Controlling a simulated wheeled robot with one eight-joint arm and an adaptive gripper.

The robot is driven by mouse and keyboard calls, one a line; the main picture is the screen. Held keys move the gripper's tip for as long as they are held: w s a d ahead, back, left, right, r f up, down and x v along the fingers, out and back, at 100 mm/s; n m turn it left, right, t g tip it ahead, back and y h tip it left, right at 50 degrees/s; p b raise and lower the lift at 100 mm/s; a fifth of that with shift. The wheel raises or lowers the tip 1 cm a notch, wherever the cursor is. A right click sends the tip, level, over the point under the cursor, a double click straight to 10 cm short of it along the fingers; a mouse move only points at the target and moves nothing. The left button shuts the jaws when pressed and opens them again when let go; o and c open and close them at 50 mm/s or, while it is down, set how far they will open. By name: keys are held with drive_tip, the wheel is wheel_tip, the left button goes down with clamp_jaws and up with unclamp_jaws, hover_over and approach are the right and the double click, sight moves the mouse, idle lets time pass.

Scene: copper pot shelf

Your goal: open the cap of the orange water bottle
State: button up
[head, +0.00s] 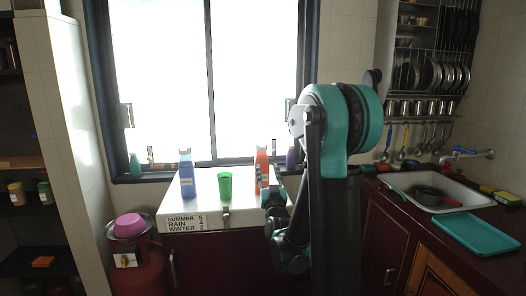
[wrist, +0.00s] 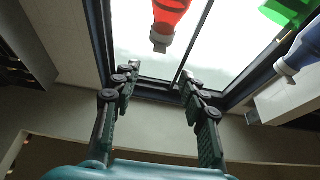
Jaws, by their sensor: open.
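The orange water bottle (head: 261,168) stands upright on the white box near its right end. In the head view my gripper (head: 272,192) is beside the bottle's lower right, and my arm hides part of that area.
A blue bottle (head: 187,176) and a green cup (head: 224,186) stand left of the orange bottle on the white box (head: 192,216). A window (head: 210,80) is behind. A sink (head: 432,190) and a teal tray (head: 478,233) are on the right counter.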

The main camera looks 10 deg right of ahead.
sight(263, 148)
drive_tip(key=x, duration=1.2)
drive_tip(key=shift+w, duration=0.2)
clamp_jaws()
